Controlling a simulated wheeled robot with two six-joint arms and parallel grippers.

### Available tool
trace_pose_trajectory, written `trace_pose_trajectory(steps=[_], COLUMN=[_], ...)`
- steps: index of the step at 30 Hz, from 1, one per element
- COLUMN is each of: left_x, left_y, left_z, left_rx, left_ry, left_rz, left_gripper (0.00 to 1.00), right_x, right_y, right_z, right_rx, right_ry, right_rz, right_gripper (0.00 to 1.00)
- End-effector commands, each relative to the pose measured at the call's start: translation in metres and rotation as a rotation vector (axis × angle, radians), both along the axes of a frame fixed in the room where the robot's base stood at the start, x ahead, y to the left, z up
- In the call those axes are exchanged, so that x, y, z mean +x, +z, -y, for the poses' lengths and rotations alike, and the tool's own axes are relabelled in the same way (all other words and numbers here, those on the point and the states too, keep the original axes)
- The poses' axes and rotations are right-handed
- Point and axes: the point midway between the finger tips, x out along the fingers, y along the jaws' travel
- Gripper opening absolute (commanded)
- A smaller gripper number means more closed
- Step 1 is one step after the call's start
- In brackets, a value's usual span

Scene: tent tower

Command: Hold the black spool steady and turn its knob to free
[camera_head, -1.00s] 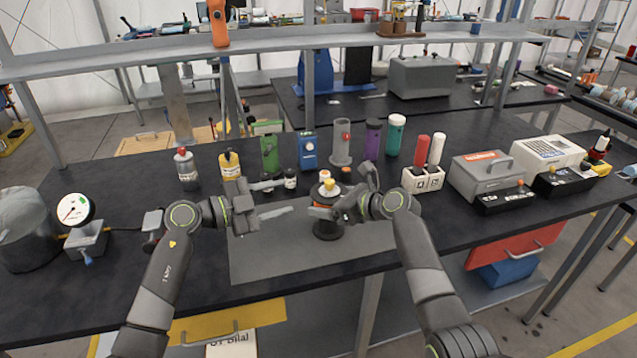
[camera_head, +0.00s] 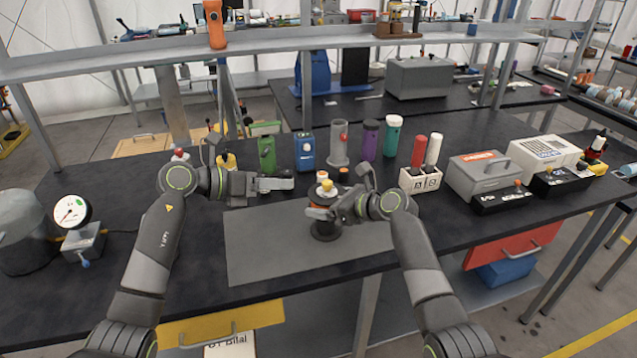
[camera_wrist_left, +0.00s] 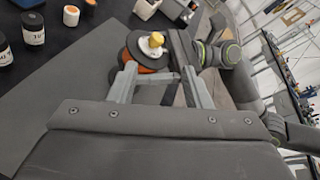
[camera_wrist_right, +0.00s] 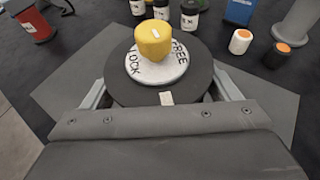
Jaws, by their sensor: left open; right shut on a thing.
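The black spool (camera_head: 325,231) stands upright on the grey mat (camera_head: 262,250), with an orange band below its top flange. Its yellow knob (camera_wrist_right: 153,39) sits on a white dial lettered LOCK at left and FREE at right in the right wrist view. A pale mark shows on the knob; I cannot tell which word it points to. My right gripper (camera_head: 330,208) is shut on the spool from the right, its fingers at either side. My left gripper (camera_head: 289,180) is open and empty, left of the spool and apart from it. The spool also shows beyond its fingers in the left wrist view (camera_wrist_left: 149,60).
Small labelled jars (camera_wrist_left: 32,28) stand behind the mat. A green box (camera_head: 267,154), a blue box (camera_head: 305,152) and upright cylinders line the back. A white two-hole block (camera_head: 420,180) stands to the right. The mat's front left is clear.

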Motion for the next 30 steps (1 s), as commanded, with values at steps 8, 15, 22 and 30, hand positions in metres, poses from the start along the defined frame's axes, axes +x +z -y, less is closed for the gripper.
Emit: trace_pose_trajectory(steps=[8,15,22,30], left_x=[0.003,0.005,0.018,0.042], left_y=[0.008,0.009,-0.003,-0.025], left_z=[-0.003,-0.001,0.028,0.072], left_rx=[0.22,0.286,0.283,0.286], left_ry=[-0.133,-0.177,-0.181,-0.179], left_rz=[0.307,0.4,0.4,0.4], left_gripper=[0.44,0.44,0.44,0.44], right_x=[0.0,0.0,0.0,0.0], right_y=[0.001,0.001,0.001,0.001], right_z=[0.0,0.0,0.0,0.0], right_rx=[0.0,0.0,0.0,0.0], right_ry=[-0.001,-0.001,0.0,0.0], right_rz=[0.002,0.002,0.001,0.001], right_gripper=[0.38,0.38,0.38,0.38])
